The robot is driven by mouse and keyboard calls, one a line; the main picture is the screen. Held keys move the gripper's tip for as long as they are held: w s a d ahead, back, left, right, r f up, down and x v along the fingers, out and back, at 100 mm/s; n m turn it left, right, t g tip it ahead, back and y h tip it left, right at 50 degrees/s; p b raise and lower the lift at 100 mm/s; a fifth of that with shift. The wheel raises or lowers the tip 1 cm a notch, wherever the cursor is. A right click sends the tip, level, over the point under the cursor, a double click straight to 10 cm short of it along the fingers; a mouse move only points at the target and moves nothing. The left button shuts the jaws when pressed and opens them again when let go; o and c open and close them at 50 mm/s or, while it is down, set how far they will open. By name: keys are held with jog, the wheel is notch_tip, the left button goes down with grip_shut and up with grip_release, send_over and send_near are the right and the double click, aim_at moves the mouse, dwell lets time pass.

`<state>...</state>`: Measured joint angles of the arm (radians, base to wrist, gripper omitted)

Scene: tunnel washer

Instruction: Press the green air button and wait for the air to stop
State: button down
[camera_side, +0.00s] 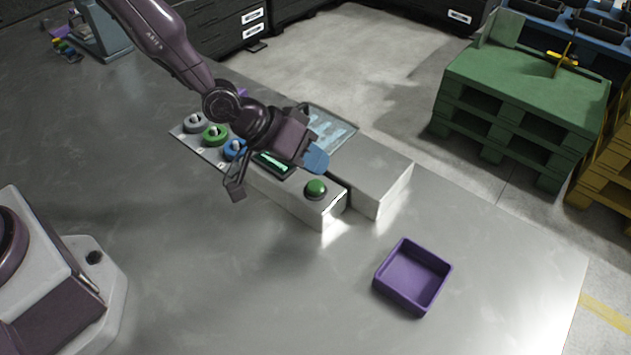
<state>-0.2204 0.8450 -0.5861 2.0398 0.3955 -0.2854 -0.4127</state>
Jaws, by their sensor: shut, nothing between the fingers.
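The green air button (316,187) is a round dome on the near end of a white box (305,208) on the table. My gripper (317,160) is shut and empty, with blue fingertips. In the picture, its tips are just above the button, with a small gap showing between them. I cannot tell the exact height of the tips over the box. A small dark display (272,163) with green lit marks sits on the same box, partly beside my gripper.
A panel carries a grey knob (195,122), a green knob (214,135) and a blue knob (235,149). A glass-topped tunnel (328,130) adjoins a white block (378,180). An empty purple tray (413,277) stands at right. The front table is clear.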

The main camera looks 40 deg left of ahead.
aim_at(313, 182)
jog(key=shift+r, duration=2)
